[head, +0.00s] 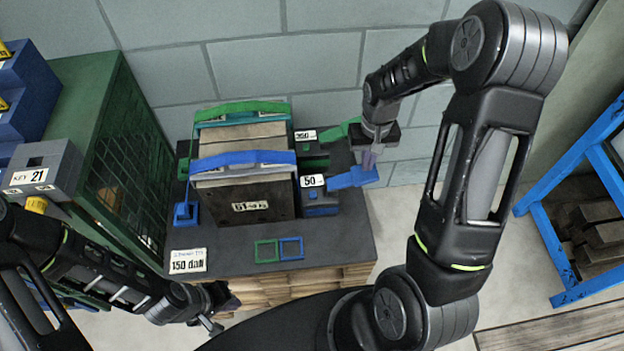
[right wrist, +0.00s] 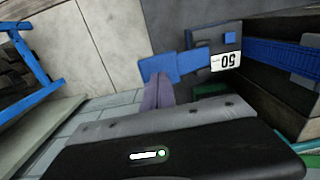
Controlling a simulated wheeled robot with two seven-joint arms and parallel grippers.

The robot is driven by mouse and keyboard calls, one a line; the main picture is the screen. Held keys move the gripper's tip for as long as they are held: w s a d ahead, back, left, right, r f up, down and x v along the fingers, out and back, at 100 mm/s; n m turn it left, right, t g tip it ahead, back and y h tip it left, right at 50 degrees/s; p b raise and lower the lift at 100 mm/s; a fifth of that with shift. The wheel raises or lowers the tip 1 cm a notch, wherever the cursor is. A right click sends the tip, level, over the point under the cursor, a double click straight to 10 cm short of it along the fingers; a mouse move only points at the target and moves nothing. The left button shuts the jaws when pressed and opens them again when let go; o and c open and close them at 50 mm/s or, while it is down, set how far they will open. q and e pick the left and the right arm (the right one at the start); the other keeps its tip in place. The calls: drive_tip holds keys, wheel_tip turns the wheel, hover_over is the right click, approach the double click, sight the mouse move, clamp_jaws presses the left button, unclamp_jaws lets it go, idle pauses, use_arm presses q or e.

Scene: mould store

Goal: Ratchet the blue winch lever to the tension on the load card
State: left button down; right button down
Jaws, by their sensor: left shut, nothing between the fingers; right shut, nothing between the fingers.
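The blue winch (head: 320,208) sits at the right edge of the dark pallet top, its display reading 50. Its blue lever (head: 350,179) sticks out to the right; the lever also shows in the right wrist view (right wrist: 188,66). My right gripper (head: 369,166) is shut and empty, fingertips at the lever's outer end; I cannot tell whether they touch it. The fingers also show in the right wrist view (right wrist: 160,90). The load card (head: 188,262) at the front left reads 150 daN. My left gripper (head: 213,326) is shut and empty, low in front of the pallet.
A blue strap (head: 242,158) and a green strap (head: 240,110) cross the mould block (head: 245,203). A green winch lever (head: 338,131) lies behind the blue one. A green mesh cabinet (head: 110,130) stands left, a blue rack (head: 590,170) right. Floor right of the pallet is clear.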

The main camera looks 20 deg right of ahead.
sight(364, 176)
idle(0.3)
drive_tip(key=shift+f+b, duration=2.55)
drive_tip(key=shift+f, duration=0.65)
wheel_tip(364, 176, up, 6)
drive_tip(key=p, duration=0.4)
drive_tip(key=shift+p, duration=0.3)
drive_tip(key=shift+r, duration=0.25)
drive_tip(key=shift+f, duration=0.15)
